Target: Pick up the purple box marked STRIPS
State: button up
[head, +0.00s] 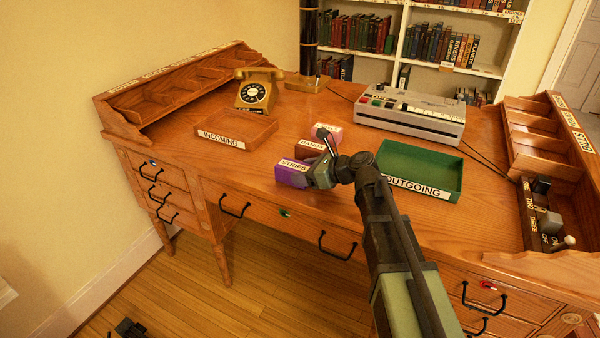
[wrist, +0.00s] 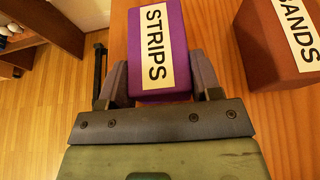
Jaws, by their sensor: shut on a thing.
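The purple box marked STRIPS (head: 292,173) is near the front edge of the wooden desk, left of the green tray. In the wrist view the purple box (wrist: 176,50) lies between my two fingers, its white label facing up. My gripper (head: 312,178) is shut on the box, one finger on each side of it; the wrist view also shows my gripper (wrist: 160,85). Whether the box still touches the desk I cannot tell.
A brown box marked BANDS (head: 311,148) stands close behind, right of the purple box in the wrist view (wrist: 275,50). A pink box (head: 329,132) is behind it. The green OUTGOING tray (head: 440,165) is right; the wooden INCOMING tray (head: 240,128) is left.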

aim_at(304, 168)
notch_tip(304, 168, up, 20)
jog(key=p, duration=2)
jog(key=shift+a, duration=0.15)
jog(key=shift+r, duration=0.1)
